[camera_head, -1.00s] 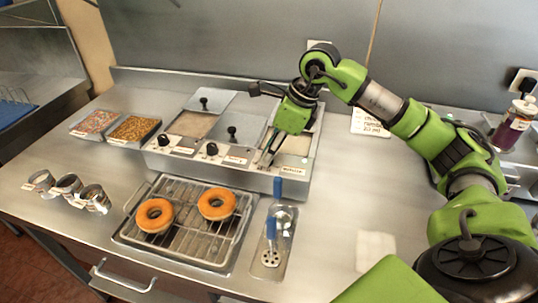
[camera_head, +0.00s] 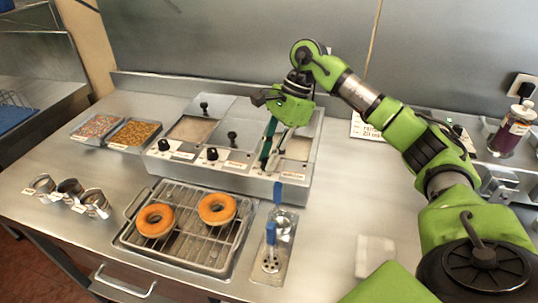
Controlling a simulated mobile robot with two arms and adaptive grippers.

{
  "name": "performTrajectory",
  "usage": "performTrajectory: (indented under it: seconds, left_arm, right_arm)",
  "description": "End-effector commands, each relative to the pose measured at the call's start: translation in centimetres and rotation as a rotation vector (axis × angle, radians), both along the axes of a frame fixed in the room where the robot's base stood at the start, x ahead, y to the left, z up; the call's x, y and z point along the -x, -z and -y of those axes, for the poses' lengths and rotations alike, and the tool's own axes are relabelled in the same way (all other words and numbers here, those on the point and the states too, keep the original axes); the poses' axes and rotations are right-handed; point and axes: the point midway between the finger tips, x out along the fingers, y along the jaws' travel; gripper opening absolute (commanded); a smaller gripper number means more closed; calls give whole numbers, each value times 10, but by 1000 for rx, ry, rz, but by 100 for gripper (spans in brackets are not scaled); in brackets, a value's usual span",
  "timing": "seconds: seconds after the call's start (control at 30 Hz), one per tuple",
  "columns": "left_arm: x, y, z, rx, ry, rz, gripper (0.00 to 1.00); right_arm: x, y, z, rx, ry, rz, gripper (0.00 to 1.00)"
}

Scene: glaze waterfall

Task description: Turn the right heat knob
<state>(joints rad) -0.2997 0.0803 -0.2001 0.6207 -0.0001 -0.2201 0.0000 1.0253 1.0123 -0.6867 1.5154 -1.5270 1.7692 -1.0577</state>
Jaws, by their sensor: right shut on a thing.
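The steel glaze warmer (camera_head: 215,172) stands on the counter with a row of black knobs on its front panel. The left knob (camera_head: 163,144) and the middle knob (camera_head: 212,153) show clearly. My right gripper (camera_head: 267,160) points down at the right end of the panel, its fingers shut at the place of the right heat knob. The fingers hide that knob, so its angle cannot be seen. My left gripper is out of view.
A wire rack (camera_head: 190,250) with two orange-brown rings stands in front of the warmer. Blue-handled tools lie on a narrow tray (camera_head: 285,258) beside it. Topping trays (camera_head: 133,133) are at left, and a purple bottle (camera_head: 512,130) is at right.

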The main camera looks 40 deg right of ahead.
Motion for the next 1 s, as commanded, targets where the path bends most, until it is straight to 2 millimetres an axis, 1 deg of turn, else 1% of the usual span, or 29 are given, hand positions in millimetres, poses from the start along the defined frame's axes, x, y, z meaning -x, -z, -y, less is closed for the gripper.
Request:
performTrajectory:
  seconds: [0.57, 0.6, 0.63, 1.0]
  left_arm:
    - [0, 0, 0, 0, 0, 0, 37]
    - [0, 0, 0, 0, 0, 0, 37]
    - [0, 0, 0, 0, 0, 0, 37]
    - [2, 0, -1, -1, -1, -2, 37]
  right_arm:
    - [0, 0, 1, 1, -30, 1, 0]
    - [0, 0, 1, 2, -29, 1, 29]
    - [0, 0, 1, 1, -29, 1, 37]
    - [0, -1, 1, 1, -29, 1, 38]
